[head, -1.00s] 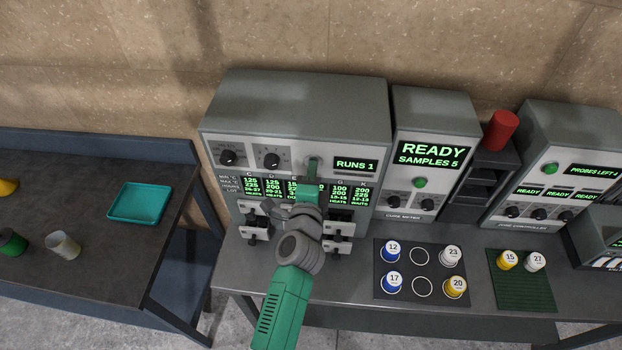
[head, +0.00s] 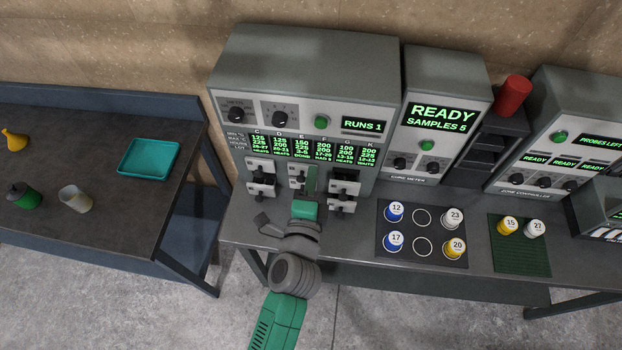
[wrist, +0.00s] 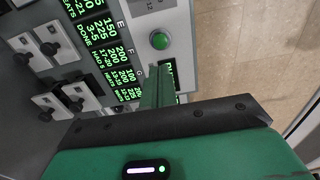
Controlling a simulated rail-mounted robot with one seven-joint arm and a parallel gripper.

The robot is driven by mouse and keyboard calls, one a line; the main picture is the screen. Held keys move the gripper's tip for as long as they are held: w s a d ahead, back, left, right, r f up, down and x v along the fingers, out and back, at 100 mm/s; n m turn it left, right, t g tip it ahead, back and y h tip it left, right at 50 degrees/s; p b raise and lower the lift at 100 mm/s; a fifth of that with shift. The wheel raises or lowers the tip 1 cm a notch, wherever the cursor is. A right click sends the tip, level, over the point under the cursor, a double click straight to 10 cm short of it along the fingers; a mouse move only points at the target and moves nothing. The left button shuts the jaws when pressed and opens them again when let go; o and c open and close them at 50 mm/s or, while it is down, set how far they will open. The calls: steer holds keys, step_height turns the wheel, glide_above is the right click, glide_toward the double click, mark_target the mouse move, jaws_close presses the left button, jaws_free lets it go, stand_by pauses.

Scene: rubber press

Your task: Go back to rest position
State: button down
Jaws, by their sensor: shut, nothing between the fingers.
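My gripper (head: 309,182) is in front of the lower panel of the large grey press cabinet (head: 310,65) in the head view. Its green fingers are shut together with nothing between them, pointing toward the cabinet. In the wrist view the shut fingers (wrist: 158,88) show below the round green button (wrist: 160,40) and beside the green readouts, apart from the button as far as I can tell. The same button (head: 321,122) is uncovered in the head view. The cabinet's display (head: 364,125) reads RUNS 1.
Small drawers with knobs (head: 261,182) sit close around my gripper. To the right stand the cure meter (head: 445,75), a dark mat (head: 385,257) with numbered cups, and a green mat (head: 520,265) with two cups. A separate table at left holds a teal tray (head: 150,158).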

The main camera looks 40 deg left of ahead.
steer(key=shift+s+d, duration=0.25)
stand_by(0.4)
steer(key=w+d+r+n+t+p, duration=0.1)
steer(key=w+d+r+n, duration=0.15)
steer(key=r, duration=0.65)
steer(key=w+d+r+n+t+h, duration=0.15)
steer(key=d+r, duration=0.25)
steer(key=r, duration=0.5)
steer(key=w+d+r+n+t+p, duration=0.1)
steer(key=w+d+r+n+t, duration=0.15)
steer(key=r, duration=0.65)
steer(key=s+d+r+n+t+h, duration=0.2)
steer(key=s+d+r+h, duration=0.2)
steer(key=d+r, duration=0.5)
steer(key=s+d+r+n+t+h+p, duration=0.1)
steer(key=s+d+r+n+t+h, duration=0.1)
steer(key=s+d+r+h, duration=0.3)
steer(key=s+d+r+t, duration=0.1)
steer(key=d+r, duration=0.3)
steer(key=r, duration=0.7)
steer(key=shift+d+t, duration=0.15)
steer(key=shift+t, duration=0.15)
steer(key=shift+f, duration=0.1)
